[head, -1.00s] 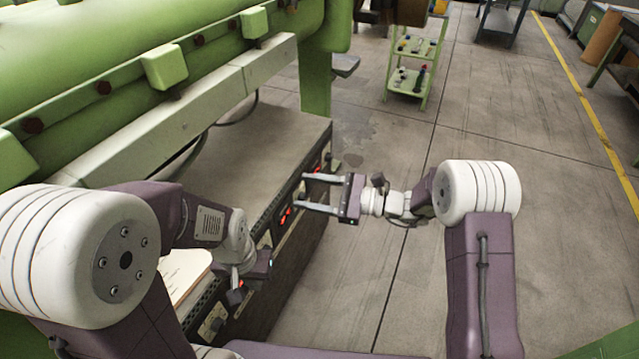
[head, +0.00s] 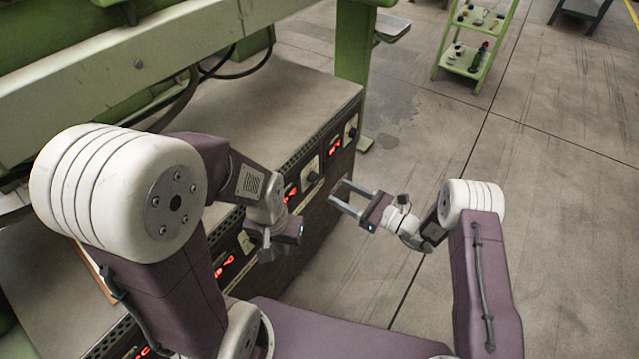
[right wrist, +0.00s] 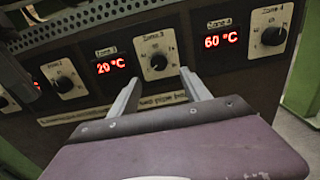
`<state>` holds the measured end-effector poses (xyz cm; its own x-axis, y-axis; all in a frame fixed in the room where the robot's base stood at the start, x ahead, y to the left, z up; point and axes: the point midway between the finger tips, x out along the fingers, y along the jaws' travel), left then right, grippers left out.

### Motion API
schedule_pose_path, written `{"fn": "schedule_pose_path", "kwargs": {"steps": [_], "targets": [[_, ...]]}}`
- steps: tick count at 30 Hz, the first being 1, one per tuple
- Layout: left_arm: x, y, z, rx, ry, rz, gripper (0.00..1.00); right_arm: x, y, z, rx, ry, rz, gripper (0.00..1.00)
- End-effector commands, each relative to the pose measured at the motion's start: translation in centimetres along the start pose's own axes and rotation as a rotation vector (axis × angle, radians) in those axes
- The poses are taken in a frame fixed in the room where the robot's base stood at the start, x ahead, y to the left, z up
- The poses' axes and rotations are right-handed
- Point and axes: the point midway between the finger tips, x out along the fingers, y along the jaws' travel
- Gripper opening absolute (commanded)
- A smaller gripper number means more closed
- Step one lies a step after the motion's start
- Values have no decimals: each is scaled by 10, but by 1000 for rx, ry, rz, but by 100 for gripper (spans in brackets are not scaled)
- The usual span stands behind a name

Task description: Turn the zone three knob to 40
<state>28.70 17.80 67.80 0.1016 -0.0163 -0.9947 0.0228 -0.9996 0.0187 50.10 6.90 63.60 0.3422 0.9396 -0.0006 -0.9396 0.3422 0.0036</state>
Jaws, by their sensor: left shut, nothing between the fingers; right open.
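The zone three knob (right wrist: 158,62) is a round black knob on a pale plate with a dial scale, and it also shows in the head view (head: 312,177). The red display (right wrist: 113,67) to its left reads 20 °C. My right gripper (right wrist: 161,76) is open and empty, its two fingers pointing at the panel just below the knob; they appear apart from it. In the head view the right gripper (head: 337,191) is in front of the panel. My left gripper (head: 268,254) is shut and empty, beside the panel to the left of the zone three knob.
The zone four knob (right wrist: 272,36) is at right, with its display (right wrist: 221,41) at 60 °C. The zone two knob (right wrist: 64,84) is at left. The cabinet top (head: 270,95) is mostly bare. A green shelf cart (head: 475,45) stands far off on open floor.

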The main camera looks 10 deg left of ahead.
Motion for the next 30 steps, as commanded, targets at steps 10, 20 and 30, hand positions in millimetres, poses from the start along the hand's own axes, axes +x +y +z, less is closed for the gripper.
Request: {"fn": "schedule_pose_path", "kwargs": {"steps": [10,20,30], "targets": [[19,0,2,0,0,0,0,62,1,-1,-4,-3,5,56],[25,0,2,0,0,0,0,90,0,2,-1,-2,1,56],[24,0,2,0,0,0,0,90,0,2,-1,-1,1,6]]}}
